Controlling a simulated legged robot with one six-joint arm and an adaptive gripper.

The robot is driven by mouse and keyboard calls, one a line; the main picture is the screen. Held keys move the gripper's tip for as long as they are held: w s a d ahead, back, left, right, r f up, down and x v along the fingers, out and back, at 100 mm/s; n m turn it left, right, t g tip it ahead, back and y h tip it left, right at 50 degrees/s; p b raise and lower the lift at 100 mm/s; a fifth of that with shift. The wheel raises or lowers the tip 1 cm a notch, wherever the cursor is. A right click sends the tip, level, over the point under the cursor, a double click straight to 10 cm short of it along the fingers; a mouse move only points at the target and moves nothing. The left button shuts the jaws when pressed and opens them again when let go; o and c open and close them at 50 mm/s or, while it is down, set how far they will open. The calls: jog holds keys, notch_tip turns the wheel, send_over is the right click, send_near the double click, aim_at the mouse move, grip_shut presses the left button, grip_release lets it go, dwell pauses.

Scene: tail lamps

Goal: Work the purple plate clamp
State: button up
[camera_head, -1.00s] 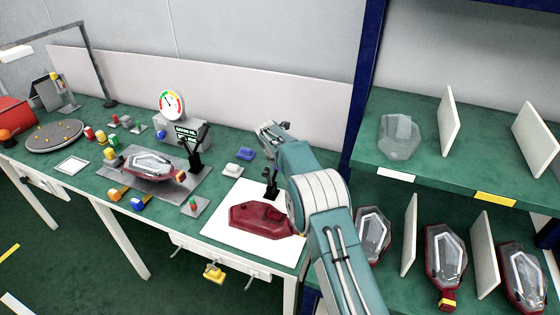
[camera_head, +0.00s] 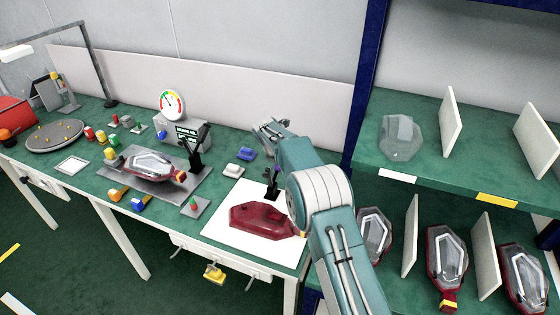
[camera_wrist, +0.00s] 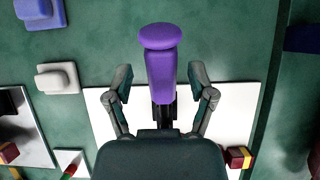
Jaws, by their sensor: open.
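The purple plate clamp (camera_head: 271,187) stands on the white plate (camera_head: 225,227), beside a dark red lamp housing (camera_head: 262,220). In the head view its base is dark and only a little purple shows; my arm is close beside it. In the wrist view its purple handle (camera_wrist: 161,65), with a round knob end, lies in line with the gap between my fingers. My gripper (camera_wrist: 160,82) is open, one finger on each side of the handle, with visible gaps. In the head view my gripper (camera_head: 268,130) is small, and its fingertips are hard to make out.
A blue button block (camera_head: 246,153) and a white one (camera_head: 233,169) lie left of my arm. Another black clamp (camera_head: 196,155) stands by a clear-and-red lamp (camera_head: 150,167) on a grey plate. A shelf with lamps (camera_head: 445,255) and upright dividers stands at the right.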

aim_at(274, 176)
jog(key=v, duration=1)
jog(key=shift+a, duration=0.15)
jog(key=s+d+r+m+y, duration=0.1)
jog(key=s+d+r+m, duration=0.65)
jog(key=s, duration=0.25)
jog(key=s+d+r+m, duration=0.7)
jog(key=s+r+m, duration=0.2)
jog(key=s, duration=0.2)
jog(key=s+d+f+m, duration=0.2)
jog(key=s+m, duration=0.5)
jog(key=s, duration=0.5)
jog(key=s+d+f+m+y, duration=0.1)
jog(key=s+d+f+m, duration=0.1)
jog(key=s+m, duration=0.6)
jog(key=s+d, duration=0.1)
jog(key=s, duration=0.4)
jog(key=shift+d+f, duration=0.2)
jog(key=shift+d, duration=0.05)
